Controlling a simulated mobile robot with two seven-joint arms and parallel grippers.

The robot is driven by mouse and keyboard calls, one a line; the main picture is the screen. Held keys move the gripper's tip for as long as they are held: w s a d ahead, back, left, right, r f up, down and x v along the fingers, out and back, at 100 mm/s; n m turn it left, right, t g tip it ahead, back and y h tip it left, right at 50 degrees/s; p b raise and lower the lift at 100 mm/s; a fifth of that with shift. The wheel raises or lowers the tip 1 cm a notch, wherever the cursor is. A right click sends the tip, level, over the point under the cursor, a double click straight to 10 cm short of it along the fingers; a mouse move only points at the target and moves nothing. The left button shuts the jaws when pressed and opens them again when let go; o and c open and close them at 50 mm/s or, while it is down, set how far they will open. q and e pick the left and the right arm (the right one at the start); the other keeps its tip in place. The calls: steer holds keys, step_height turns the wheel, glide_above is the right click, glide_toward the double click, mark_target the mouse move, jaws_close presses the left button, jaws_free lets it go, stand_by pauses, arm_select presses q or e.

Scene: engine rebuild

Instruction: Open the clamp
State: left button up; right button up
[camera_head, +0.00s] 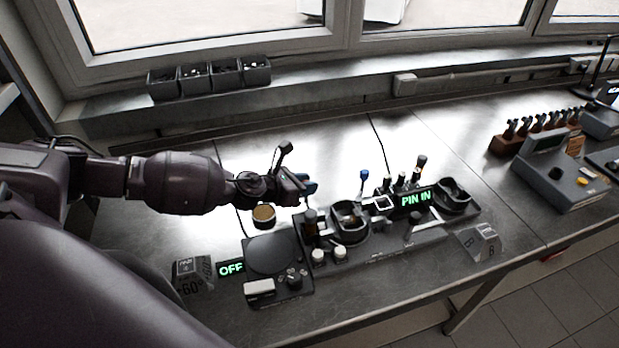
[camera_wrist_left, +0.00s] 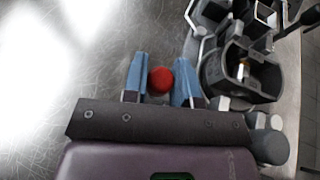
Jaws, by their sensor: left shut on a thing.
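My left gripper (camera_head: 306,187) reaches in from the left over the bench, just behind and left of the dark fixture. In the left wrist view its two blue fingers (camera_wrist_left: 161,84) are shut on a red ball knob (camera_wrist_left: 160,80), which looks like the end of the clamp's handle. The knob and any handle below it are hidden in the head view. The black fixture's round holder (camera_head: 350,222) stands right of the gripper; a dark cup-shaped holder also shows in the left wrist view (camera_wrist_left: 242,72). Whether the clamp is open cannot be told. My right gripper is not in view.
A dark round plate (camera_head: 270,254) with an "OFF" display (camera_head: 231,268) lies in front of the gripper. A "PIN IN" display (camera_head: 416,199) and upright tools stand right of it. Black bins (camera_head: 209,77) stand on the sill. The bench behind the fixture is mostly clear.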

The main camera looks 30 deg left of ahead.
arm_select(q)
steer(key=shift+s+a+n+t+y, duration=0.1)
steer(key=shift+s+n+t+y, duration=0.2)
steer(key=shift+n+y, duration=0.7)
steer(key=shift+s+a+n+t+y, duration=0.1)
steer(key=shift+s+n+y, duration=0.25)
steer(key=shift+n+y, duration=0.65)
steer(key=shift+s+a+n+t+y, duration=0.1)
steer(key=shift+s+n+t+y, duration=0.2)
steer(key=shift+n+y, duration=0.7)
steer(key=shift+y, duration=0.3)
steer(key=o, duration=0.9)
steer(key=shift+s, duration=0.1)
steer(key=v, duration=1)
steer(key=shift+s+r+b, duration=0.2)
steer(key=shift+s+b, duration=0.1)
steer(key=shift+b, duration=0.1)
steer(key=shift+s, duration=0.1)
